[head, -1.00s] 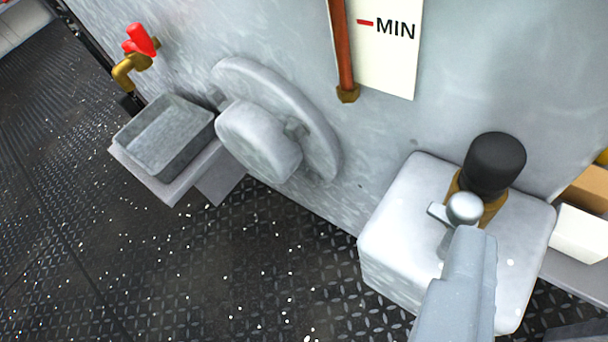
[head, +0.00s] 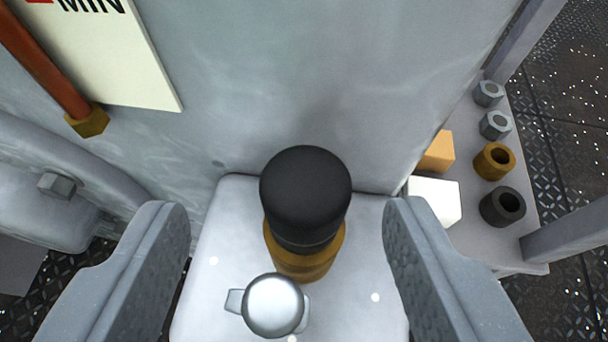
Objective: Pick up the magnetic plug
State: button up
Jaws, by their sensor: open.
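A black cylindrical cap (head: 305,188) stands on a brass collar (head: 315,262) on top of a pale grey block against the tank wall. Just in front of it is a silver round-headed piece (head: 273,304) with small side tabs. No label shows which of these is the magnetic plug. My gripper (head: 285,215) is open, with one finger left and one right of the black cap. Neither finger appears to touch the cap or the silver piece, and nothing is held. The cap hides part of the collar.
The tank wall (head: 290,80) rises close behind the cap. A shelf (head: 480,245) at right holds nuts, a brass bush (head: 494,161), a black bush (head: 503,207), and orange and white blocks. A red pipe (head: 45,60) and a round cover (head: 55,185) are at left.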

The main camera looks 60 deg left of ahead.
aim_at(306, 216)
jog(key=shift+w+d+b+x, duration=0.1)
jog(key=shift+b+x, duration=0.25)
jog(key=shift+x, duration=0.8)
jog(key=shift+w+d+b+x, duration=0.15)
jog(key=shift+b+x, duration=0.15)
jog(key=shift+x, duration=0.9)
jog(key=shift+f, duration=0.1)
jog(key=c, duration=1.1)
notch_tip(306, 216, up, 28)
jog(key=p, duration=1.8)
jog(key=shift+p, duration=0.3)
